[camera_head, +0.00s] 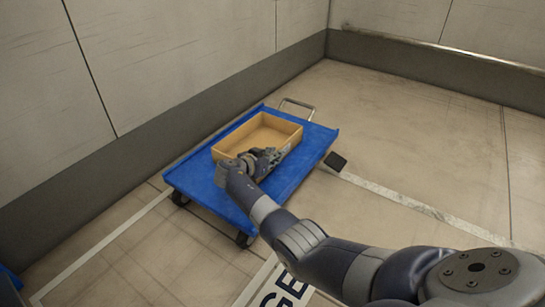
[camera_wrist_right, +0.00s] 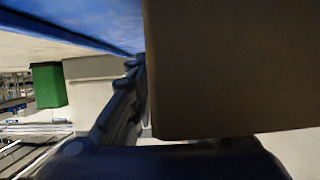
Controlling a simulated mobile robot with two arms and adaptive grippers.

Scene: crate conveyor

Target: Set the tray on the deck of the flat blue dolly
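The tan, shallow, open tray (camera_head: 233,139) is at the deck of the flat blue dolly (camera_head: 310,157), within its edges. It looks level and empty; whether its underside touches the deck everywhere cannot be seen. My right gripper (camera_head: 268,157) is at the tray's near wall, with that wall between its fingers. In the right wrist view the tray wall (camera_wrist_right: 235,65) fills the right side, and one dark finger lies along its edge; the other finger is hidden behind it. The blue deck (camera_wrist_right: 85,22) shows at top left. My left gripper is out of view.
The dolly has a metal handle (camera_head: 298,104) at its far end and dark wheels below. A grey wall (camera_head: 190,60) runs close along its left side. Open tiled floor (camera_head: 420,140) lies to the right. A green box (camera_wrist_right: 48,86) shows in the wrist view.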

